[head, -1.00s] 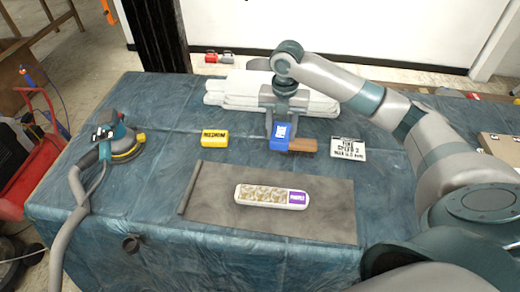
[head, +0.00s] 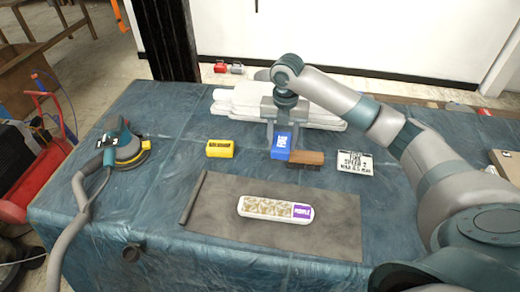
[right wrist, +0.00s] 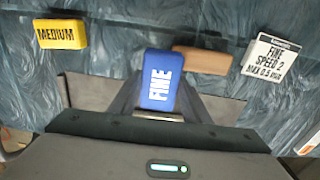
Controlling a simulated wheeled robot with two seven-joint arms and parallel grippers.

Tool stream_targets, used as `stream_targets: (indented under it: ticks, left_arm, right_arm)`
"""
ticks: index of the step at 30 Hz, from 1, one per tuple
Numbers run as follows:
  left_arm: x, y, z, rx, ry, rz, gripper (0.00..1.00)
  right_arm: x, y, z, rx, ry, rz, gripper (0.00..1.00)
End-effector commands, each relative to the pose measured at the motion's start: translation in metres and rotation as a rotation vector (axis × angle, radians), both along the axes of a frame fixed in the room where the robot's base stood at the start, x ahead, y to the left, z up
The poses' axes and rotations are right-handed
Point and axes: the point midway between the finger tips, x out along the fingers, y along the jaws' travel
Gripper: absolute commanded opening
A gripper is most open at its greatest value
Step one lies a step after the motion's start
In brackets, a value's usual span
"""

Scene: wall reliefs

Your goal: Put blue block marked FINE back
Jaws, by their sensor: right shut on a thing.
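The blue block marked FINE (head: 281,144) is between the fingers of my right gripper (head: 282,132), near the back of the table. It also shows in the right wrist view (right wrist: 161,80), with the word FINE readable on its face. My right gripper (right wrist: 160,108) is shut on it. A brown wooden block (head: 307,157) lies just right of the blue block. I cannot tell whether the blue block touches the table. My left gripper is not in view.
A relief panel (head: 265,208) lies on the grey mat (head: 220,228). A sander (head: 124,146) stands at left. Folded white sheets (head: 235,102) lie behind.

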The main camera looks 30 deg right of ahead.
Motion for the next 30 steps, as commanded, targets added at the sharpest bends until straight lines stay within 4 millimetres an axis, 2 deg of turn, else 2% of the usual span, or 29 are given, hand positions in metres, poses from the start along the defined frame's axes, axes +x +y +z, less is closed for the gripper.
stream_targets:
  ticks: [6,12,18,30]
  left_arm:
    - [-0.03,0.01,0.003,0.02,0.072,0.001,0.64]
    - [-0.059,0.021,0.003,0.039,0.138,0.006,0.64]
    - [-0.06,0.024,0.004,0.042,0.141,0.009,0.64]
    - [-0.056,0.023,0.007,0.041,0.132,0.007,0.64]
  right_arm:
    - [0.038,0.021,-0.022,0.003,0.0,-0.001,0.19]
    - [0.063,0.033,-0.041,0.001,0.002,-0.001,0.19]
    - [0.073,0.037,-0.048,-0.001,-0.001,0.001,0.19]
    - [0.072,0.037,-0.054,0.0,0.001,0.0,0.19]
